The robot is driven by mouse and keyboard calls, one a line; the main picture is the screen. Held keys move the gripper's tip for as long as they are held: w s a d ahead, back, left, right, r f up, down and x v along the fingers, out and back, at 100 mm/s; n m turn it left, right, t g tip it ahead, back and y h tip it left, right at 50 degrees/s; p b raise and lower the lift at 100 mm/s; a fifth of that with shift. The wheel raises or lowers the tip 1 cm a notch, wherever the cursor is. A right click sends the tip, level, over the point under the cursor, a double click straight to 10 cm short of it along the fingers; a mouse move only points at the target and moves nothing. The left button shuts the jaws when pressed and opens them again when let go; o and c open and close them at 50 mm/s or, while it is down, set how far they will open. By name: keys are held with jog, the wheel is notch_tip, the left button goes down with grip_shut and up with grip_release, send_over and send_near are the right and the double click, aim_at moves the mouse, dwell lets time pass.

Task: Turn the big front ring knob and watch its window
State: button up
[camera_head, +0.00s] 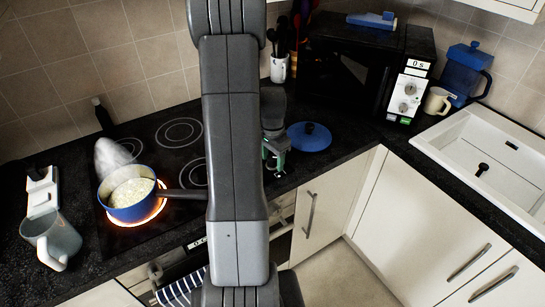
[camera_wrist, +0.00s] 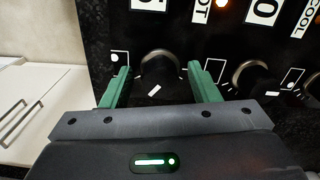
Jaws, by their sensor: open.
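In the wrist view, my gripper (camera_wrist: 163,82) is open, its two green fingers on either side of a round dark knob (camera_wrist: 160,68). The knob has a white mark near its lower edge. I cannot tell whether the fingers touch it. Above it is a partly cut-off white window (camera_wrist: 149,4); another window (camera_wrist: 262,10) to the right reads 0. In the head view, my gripper (camera_head: 275,163) shows beside my arm, over the worktop. A small window (camera_head: 198,243) is on the cooker front. My arm hides part of that front.
A blue pan (camera_head: 131,209) of pale food steams on a glowing ring of the hob (camera_head: 118,242). A second knob (camera_wrist: 255,77) is right of the first, and an orange lamp (camera_wrist: 223,3) is lit. A blue lid (camera_head: 309,138) lies near my gripper.

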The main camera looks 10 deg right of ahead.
jog(key=c, duration=1)
jog(key=shift+o, duration=0.2)
jog(key=shift+n+b, duration=0.3)
jog(key=shift+n, duration=0.1)
jog(key=n+b, duration=0.1)
jog(key=n, duration=0.2)
jog(key=n+b, duration=0.1)
jog(key=n, duration=0.2)
jog(key=shift+n+b, duration=0.3)
jog(key=shift+b, duration=0.1)
jog(key=n+b, duration=0.1)
jog(key=n, duration=0.2)
jog(key=shift+n, duration=0.3)
jog(key=shift+r+n+b, duration=0.1)
jog(key=shift+n+b, duration=0.25)
jog(key=shift+n, duration=1.45)
